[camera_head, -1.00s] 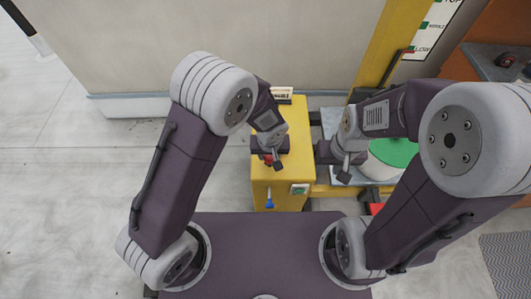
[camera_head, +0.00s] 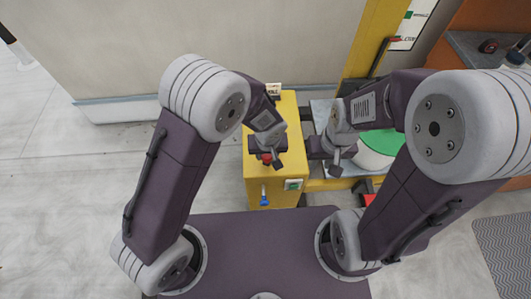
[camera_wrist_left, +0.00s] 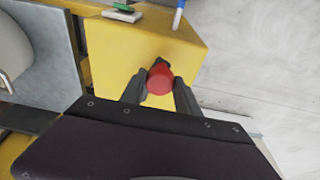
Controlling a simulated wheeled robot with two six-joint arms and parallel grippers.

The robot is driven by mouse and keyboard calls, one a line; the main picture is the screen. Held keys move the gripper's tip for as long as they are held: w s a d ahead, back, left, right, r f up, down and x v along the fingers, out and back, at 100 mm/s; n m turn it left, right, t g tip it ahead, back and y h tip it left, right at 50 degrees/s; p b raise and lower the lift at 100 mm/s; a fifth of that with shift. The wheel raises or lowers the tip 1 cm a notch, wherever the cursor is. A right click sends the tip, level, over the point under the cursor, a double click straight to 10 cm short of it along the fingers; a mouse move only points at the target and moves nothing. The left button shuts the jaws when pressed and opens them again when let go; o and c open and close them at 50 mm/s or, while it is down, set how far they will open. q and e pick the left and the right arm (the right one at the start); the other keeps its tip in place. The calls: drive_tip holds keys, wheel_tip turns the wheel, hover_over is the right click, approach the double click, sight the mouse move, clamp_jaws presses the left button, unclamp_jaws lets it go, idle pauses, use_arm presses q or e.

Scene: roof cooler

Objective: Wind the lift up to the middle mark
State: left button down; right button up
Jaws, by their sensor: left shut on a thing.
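The yellow lift box (camera_head: 258,185) stands in front of me, with a red knob (camera_head: 267,158) on it. My left gripper (camera_head: 272,152) is at the red knob. In the left wrist view the knob (camera_wrist_left: 160,78) sits between the two fingers, which are shut on it. Any crank arm beneath the knob is hidden. The yellow mast (camera_head: 372,40) carries a white scale (camera_head: 412,32) with green marks, including MIDDLE and a lower one. A red pointer (camera_head: 395,39) is by the lower mark. My right gripper (camera_head: 333,160) is beside the lift platform; its finger opening is unclear.
A white round thing with a green top (camera_head: 380,145) is on the grey lift platform (camera_head: 322,108). A pale wall (camera_head: 200,50) rises behind.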

use_arm(q)
drive_tip(key=shift+s+d, duration=0.25)
drive_tip(key=shift+d, duration=0.8)
drive_tip(key=shift+s+d+b, duration=0.1)
drive_tip(key=shift+d+b, duration=0.2)
drive_tip(key=shift+d, duration=0.6)
drive_tip(key=shift+d, duration=0.1)
drive_tip(key=shift+w+d, duration=0.2)
drive_tip(key=shift+d, duration=0.7)
drive_tip(key=shift+d+r, duration=0.1)
drive_tip(key=shift+d, duration=0.05)
